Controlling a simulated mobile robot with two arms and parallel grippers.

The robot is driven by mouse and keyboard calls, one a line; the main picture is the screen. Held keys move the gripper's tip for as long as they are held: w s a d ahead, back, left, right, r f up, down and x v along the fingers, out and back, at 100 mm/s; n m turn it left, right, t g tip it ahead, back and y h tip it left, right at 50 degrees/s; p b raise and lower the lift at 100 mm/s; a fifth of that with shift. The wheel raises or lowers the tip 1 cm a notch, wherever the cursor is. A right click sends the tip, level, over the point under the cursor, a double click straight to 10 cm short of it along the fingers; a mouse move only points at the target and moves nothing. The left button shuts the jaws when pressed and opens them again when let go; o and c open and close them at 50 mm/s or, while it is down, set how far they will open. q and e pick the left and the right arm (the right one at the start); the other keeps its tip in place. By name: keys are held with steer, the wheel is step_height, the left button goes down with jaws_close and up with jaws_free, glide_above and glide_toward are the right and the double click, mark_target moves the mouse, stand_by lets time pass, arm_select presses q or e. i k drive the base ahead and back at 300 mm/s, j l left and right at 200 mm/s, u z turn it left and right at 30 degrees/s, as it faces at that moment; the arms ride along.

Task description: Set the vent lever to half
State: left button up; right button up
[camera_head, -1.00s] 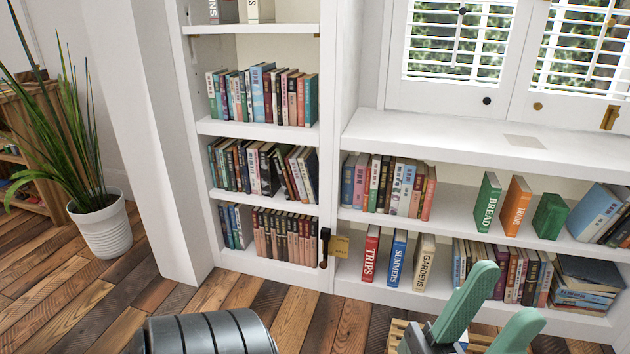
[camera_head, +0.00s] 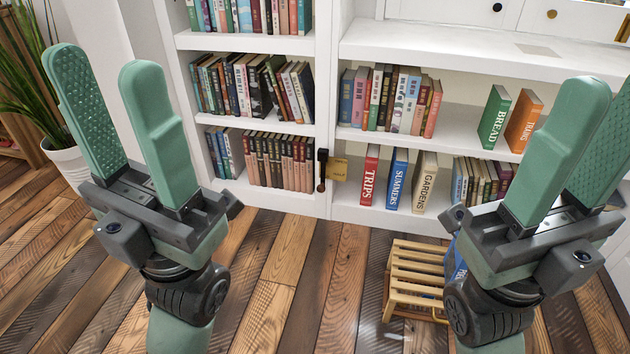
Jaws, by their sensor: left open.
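The vent lever (camera_head: 322,170) is a small black lever with a brown knob at its lower end, pointing down, on the upright between the two bookcases. A brass plate (camera_head: 339,168) beside it on the right carries small lettering, hard to read. My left gripper (camera_head: 103,62) is raised at the left of the view, open and empty, well apart from the lever. My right gripper (camera_head: 605,88) is raised at the right edge, its two fingers apart and empty, partly cut off by the frame and also away from the lever.
White shelves hold rows of books, with a green BREAD book (camera_head: 495,118) on the right. A slatted wooden stool (camera_head: 416,268) stands on the floor with a blue book near it. A potted plant (camera_head: 68,160) is at the left. The plank floor before the lever is clear.

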mark_target(323, 154)
steer(key=i+l+z, duration=0.1)
steer(key=i+z, duration=0.65)
steer(key=i+j, duration=0.05)
